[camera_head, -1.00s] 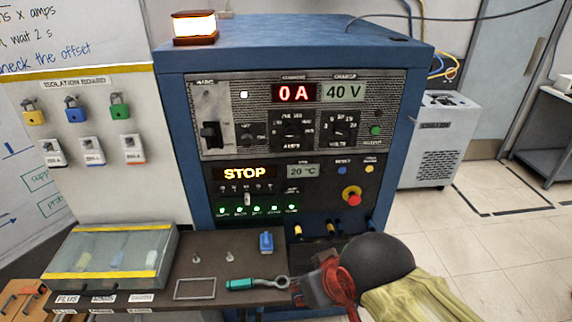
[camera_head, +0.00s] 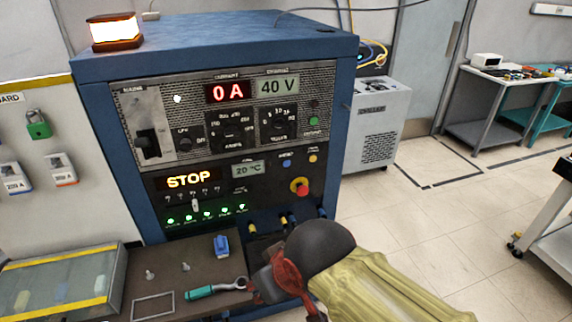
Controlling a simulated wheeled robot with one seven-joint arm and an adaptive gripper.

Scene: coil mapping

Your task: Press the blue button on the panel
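The blue button (camera_head: 285,163) is a small round button on the lower black panel (camera_head: 262,190) of the blue cabinet, under a small label. It sits left of a yellow button (camera_head: 312,159) and above a red mushroom knob on a yellow base (camera_head: 299,187). My gripper (camera_head: 262,290) is low in front of the cabinet, by the right end of the dark shelf, below and left of the blue button and apart from it. Its fingers are small and partly hidden by the red and black parts of my arm, so its opening is unclear.
The dark shelf holds a teal-handled wrench (camera_head: 215,288), a blue block (camera_head: 221,246) and a clear-lidded box (camera_head: 62,285). Yellow and blue connectors (camera_head: 283,222) stick out under the panel. A grey chiller (camera_head: 378,125) stands behind right.

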